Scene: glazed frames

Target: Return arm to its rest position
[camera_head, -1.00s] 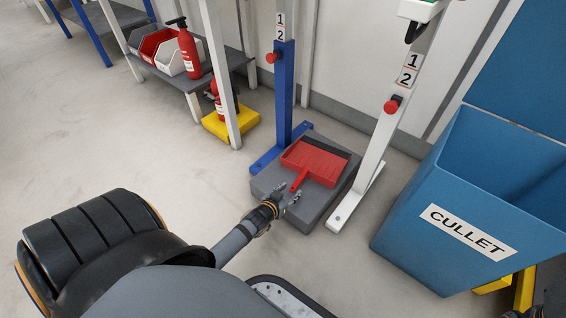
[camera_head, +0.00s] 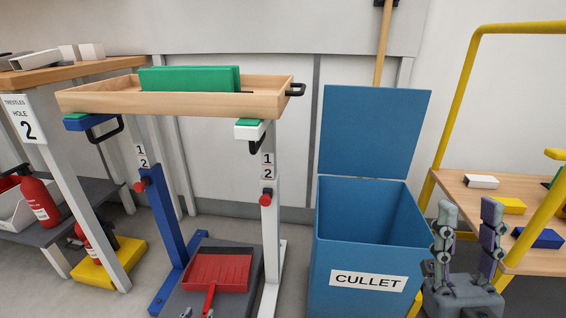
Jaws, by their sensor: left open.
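Only the fingertips of my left gripper (camera_head: 195,313) show, at the bottom edge by the handle end of the red dustpan (camera_head: 219,270). They are open; the rest of that arm is out of frame. The dustpan lies on a grey block (camera_head: 247,262) on the floor. My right gripper (camera_head: 465,232) stands at the lower right with its two fingers pointing up and wide apart, with nothing between them. It is in front of the yellow-framed bench, just right of the blue cullet bin.
The blue cullet bin (camera_head: 333,255) stands open with its lid up. A wooden tray (camera_head: 180,104) with a green block (camera_head: 190,79) rests on blue and white trestles. A bench with a yellow frame (camera_head: 459,85) is at right. A red bottle (camera_head: 40,203) stands on the left shelf.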

